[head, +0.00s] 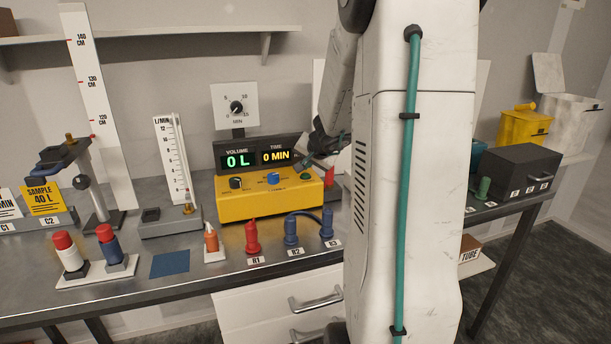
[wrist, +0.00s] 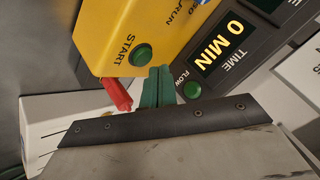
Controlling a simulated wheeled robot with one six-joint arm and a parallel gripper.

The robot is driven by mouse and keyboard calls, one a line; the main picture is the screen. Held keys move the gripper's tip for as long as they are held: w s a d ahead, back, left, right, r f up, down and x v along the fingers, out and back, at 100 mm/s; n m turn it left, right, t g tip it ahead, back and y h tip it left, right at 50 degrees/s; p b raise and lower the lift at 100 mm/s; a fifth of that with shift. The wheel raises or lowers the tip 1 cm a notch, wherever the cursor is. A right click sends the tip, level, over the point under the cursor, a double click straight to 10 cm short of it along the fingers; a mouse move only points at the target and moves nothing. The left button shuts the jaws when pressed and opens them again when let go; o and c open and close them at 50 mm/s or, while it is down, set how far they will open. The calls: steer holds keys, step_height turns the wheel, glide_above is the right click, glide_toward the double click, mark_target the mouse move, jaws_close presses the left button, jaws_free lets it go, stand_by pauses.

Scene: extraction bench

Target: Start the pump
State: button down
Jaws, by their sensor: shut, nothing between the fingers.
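The yellow pump box (head: 262,207) stands on the bench, with a dark display unit (head: 233,157) behind it reading 0 L and 0 MIN. The box has a black knob (head: 235,183), a blue knob (head: 273,178) and a green button (head: 305,177) at its right end. The wrist view shows this green START button (wrist: 139,55) and a green FLOW lamp (wrist: 192,90) on the display unit. My gripper (wrist: 160,70) is shut and empty, its green fingertips close beside the START button. Contact cannot be told. In the head view my gripper (head: 314,160) is by the box's right end.
Red R1 (head: 252,237) and blue R2 (head: 291,231) and R3 (head: 327,223) pieces stand in front of the box.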

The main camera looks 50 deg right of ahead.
mark_target(307, 176)
steer(key=shift+f, duration=0.1)
steer(key=shift+f, duration=0.35)
steer(key=shift+f, duration=0.4)
stand_by(0.6)
steer(key=shift+r, duration=0.85)
steer(key=shift+r, duration=2.5)
